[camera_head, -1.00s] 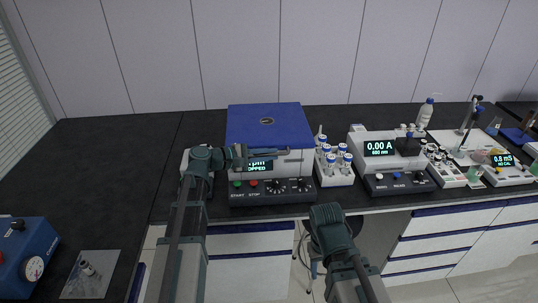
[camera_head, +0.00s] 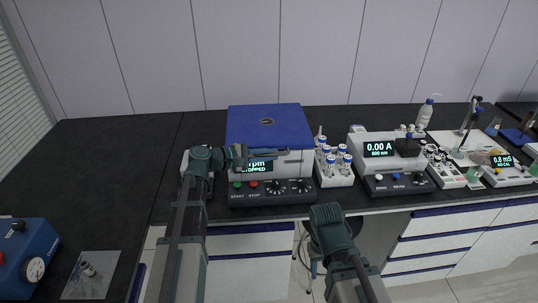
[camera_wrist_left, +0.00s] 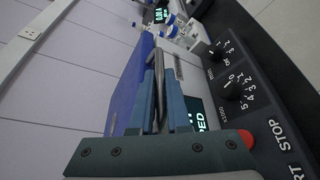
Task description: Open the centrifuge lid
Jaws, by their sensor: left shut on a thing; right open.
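The centrifuge is a white box with a blue lid (camera_head: 267,122) and a dark front panel (camera_head: 271,190); the lid is down. Its display (camera_head: 256,167) reads "rpm STOPPED". My left gripper (camera_head: 287,151) lies across the upper front of the centrifuge, at the lid's front edge. In the left wrist view, its two blue fingers (camera_wrist_left: 154,62) are shut on a silver bar handle (camera_wrist_left: 178,65) at the front of the lid (camera_wrist_left: 127,92). The handle is hidden in the head view. My right gripper (camera_head: 326,214) is open and empty, low in front of the bench.
A rack of blue-capped bottles (camera_head: 335,174) stands close to the centrifuge's right. A photometer (camera_head: 389,160) is further right. A blue device with a gauge (camera_head: 27,255) sits at the far left. The bench left of the centrifuge is mostly clear.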

